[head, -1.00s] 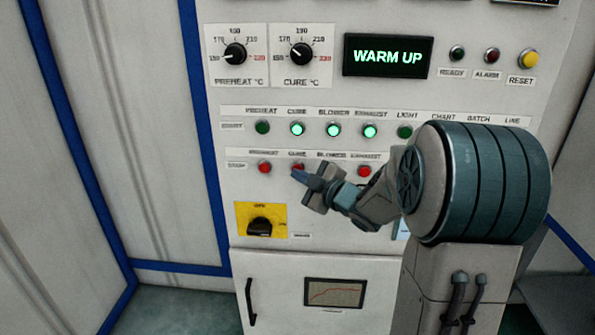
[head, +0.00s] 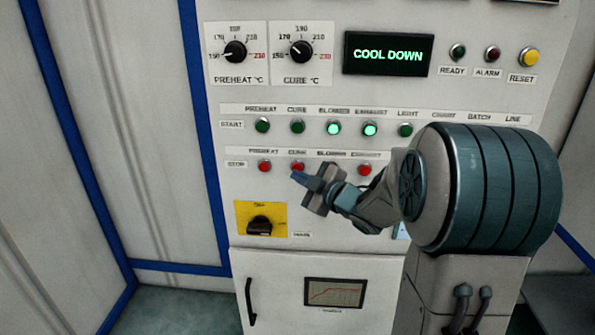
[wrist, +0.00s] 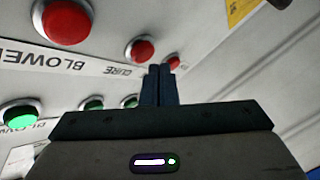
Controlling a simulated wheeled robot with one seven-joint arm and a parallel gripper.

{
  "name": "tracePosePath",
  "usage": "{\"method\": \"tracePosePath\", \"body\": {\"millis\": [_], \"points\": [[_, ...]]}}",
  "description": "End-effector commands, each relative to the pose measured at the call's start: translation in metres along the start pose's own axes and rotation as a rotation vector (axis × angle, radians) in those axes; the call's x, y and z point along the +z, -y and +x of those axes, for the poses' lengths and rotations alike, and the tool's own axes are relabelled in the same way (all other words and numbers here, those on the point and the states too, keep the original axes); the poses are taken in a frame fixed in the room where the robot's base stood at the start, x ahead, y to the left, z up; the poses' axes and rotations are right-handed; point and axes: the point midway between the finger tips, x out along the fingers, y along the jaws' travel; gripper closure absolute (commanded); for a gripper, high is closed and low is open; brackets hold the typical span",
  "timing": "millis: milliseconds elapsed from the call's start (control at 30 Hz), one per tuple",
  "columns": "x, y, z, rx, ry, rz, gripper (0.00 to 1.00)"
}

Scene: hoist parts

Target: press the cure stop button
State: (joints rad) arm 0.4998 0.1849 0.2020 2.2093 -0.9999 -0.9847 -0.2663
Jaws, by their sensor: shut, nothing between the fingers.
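The red cure stop button (head: 297,166) is in the lower row of the panel in the head view, under its CURE label. In the wrist view the cure stop button (wrist: 140,50) is just above and left of my fingertips. My gripper (head: 296,175) is shut and empty, its tips just below the button in the head view. In the wrist view my gripper (wrist: 161,70) points up toward the panel. I cannot tell whether the tips touch the button. The green cure start button (head: 298,127) is unlit. The display (head: 388,54) reads COOL DOWN.
The red preheat stop button (head: 264,166) is to the left and the exhaust stop button (head: 365,170) to the right. The blower stop button (wrist: 67,20) is close by in the wrist view. A black rotary switch (head: 260,226) on a yellow plate sits below.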

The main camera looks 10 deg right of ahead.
Motion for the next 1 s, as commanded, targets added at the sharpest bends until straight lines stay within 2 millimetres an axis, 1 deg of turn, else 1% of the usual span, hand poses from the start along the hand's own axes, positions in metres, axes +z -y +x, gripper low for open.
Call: {"method": "tracePosePath", "body": {"millis": [367, 800, 1000], "points": [[-0.002, 0.002, -0.002, 0.0, -0.001, 0.0, 1.0], [-0.023, 0.023, -0.031, 0.0, -0.002, 0.0, 1.0], [-0.027, 0.027, -0.036, 0.0, -0.001, 0.001, 1.0]]}}
